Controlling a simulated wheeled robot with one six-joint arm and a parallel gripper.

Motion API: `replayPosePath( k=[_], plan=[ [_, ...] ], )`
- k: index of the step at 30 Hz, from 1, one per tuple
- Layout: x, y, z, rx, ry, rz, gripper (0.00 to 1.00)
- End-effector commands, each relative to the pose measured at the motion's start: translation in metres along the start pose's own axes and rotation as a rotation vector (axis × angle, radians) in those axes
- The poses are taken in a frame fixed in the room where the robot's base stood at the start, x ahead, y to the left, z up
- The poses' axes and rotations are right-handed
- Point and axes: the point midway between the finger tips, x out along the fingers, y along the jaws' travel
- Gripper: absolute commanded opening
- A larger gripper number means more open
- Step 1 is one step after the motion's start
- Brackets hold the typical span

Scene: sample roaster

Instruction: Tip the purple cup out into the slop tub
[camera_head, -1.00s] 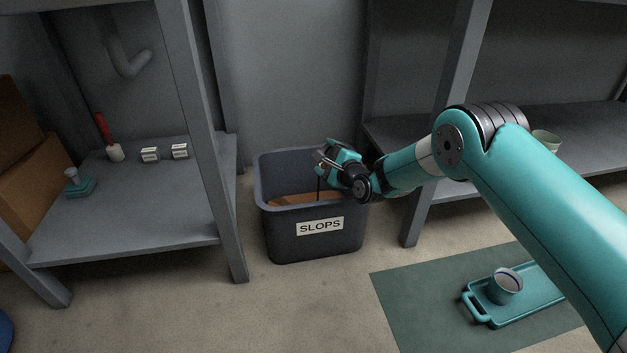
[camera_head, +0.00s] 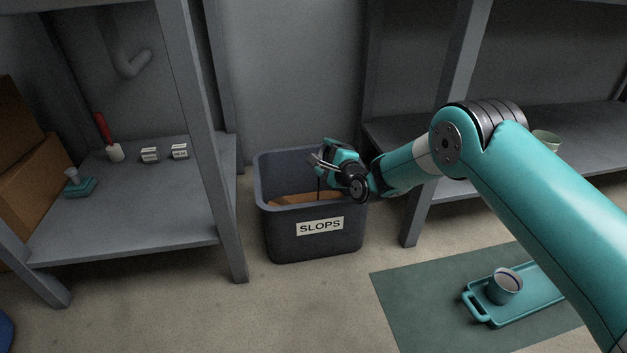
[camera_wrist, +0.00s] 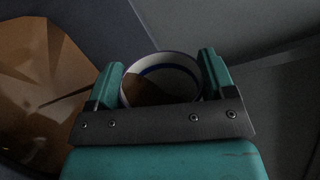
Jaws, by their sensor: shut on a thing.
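My gripper (camera_head: 316,162) is over the slop tub, inside its outline in the head view. In the wrist view its jaws (camera_wrist: 160,90) are shut on a cup (camera_wrist: 175,68) with a pale inside and a blue-purple band below the rim. Brown shows in the lower left of the cup's inside. The cup's outer colour cannot be made out, and it is mostly hidden in the head view. The dark slop tub (camera_head: 283,232), labelled SLOPS, stands on the floor with brown contents, which also show at the left of the wrist view (camera_wrist: 35,90).
Another pale cup (camera_head: 546,140) is on the right shelf. A grey shelf post (camera_head: 204,160) stands left of the tub.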

Motion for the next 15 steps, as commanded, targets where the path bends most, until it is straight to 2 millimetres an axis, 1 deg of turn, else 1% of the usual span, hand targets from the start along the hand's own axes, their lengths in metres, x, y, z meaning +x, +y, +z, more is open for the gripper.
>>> replayPosePath(
  k=[15],
  plan=[
    [0.0005,-0.0012,0.0031,-0.056,0.006,-0.002,0.37]
  ],
)
